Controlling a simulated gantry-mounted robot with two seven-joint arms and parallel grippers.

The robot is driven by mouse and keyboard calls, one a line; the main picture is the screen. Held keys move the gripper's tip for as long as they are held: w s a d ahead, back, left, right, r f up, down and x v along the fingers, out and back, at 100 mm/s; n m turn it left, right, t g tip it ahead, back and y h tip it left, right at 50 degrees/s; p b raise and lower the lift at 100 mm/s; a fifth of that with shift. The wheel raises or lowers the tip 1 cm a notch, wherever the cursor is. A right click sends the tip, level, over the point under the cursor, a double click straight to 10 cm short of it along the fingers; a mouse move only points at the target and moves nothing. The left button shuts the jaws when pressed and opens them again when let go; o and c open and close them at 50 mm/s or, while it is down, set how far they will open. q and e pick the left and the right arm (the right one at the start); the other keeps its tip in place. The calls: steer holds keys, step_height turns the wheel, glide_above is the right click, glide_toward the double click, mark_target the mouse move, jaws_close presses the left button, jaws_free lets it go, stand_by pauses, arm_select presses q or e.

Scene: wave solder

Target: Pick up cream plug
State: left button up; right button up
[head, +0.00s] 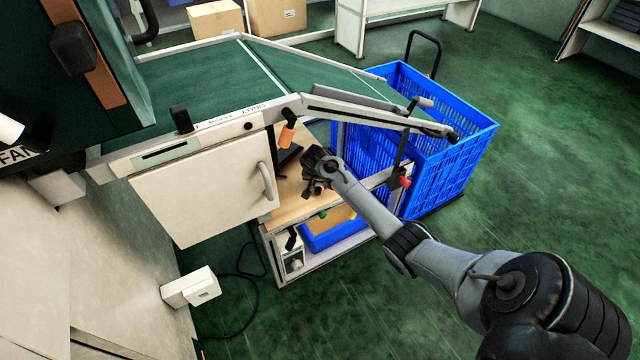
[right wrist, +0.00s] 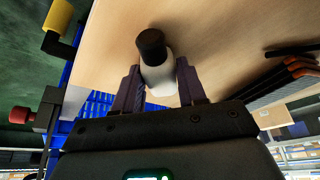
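The cream plug (right wrist: 158,76) is in the right wrist view, with a pale body and a black end (right wrist: 151,45). It sits between the two dark fingers of my right gripper (right wrist: 160,84), which are apart on either side of it. I cannot tell whether they press on it. In the head view my right gripper (head: 317,180) is over the wooden shelf of the workstation, and I cannot make out the plug there. My left gripper is not in view.
The wooden shelf (head: 288,207) lies below a green-topped machine with a white door (head: 205,195). An orange-handled tool (head: 287,135) is close by. A large blue crate (head: 455,165) stands right, and a blue bin (head: 325,238) is underneath. Orange-and-black handles (right wrist: 290,72) lie right in the wrist view.

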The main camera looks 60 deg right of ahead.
jaws_close()
steer(key=shift+r, duration=0.15)
